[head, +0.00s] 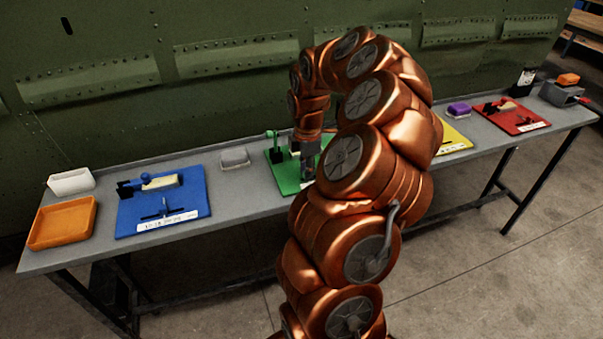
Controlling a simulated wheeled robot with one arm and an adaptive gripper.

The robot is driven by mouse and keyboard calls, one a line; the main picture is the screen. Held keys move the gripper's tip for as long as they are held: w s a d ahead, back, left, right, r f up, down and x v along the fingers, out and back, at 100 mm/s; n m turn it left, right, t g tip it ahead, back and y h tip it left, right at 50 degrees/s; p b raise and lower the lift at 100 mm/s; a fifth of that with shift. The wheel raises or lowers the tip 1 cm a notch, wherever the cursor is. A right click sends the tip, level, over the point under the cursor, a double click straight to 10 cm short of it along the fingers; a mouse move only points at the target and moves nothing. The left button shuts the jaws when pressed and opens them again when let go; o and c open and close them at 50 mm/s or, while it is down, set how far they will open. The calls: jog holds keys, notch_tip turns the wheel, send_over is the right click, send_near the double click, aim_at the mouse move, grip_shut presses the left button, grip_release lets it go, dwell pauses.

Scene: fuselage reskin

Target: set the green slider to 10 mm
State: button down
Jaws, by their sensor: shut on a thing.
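The green board (283,178) lies on the bench near its middle, partly hidden behind my copper-coloured arm. A green upright part with a dark block (274,150) stands at its back left, and a pale block shows beside it. My gripper (308,175) points down over the front right part of the green board. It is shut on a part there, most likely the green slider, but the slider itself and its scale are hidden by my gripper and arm. The slider's reading cannot be seen.
A blue board (190,205) with a scale, an orange tray (62,224) and a white box (71,182) are left. A grey block (234,158) lies between boards. Right are yellow (455,139) and red boards (525,121), and a purple block (459,110). A riveted green panel stands behind.

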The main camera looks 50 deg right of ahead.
jog(key=shift+w+a, duration=0.1)
jog(key=shift+a, duration=0.05)
jog(key=c, duration=1)
grip_release()
jog(key=shift+c, duration=0.2)
notch_tip(320, 180, up, 12)
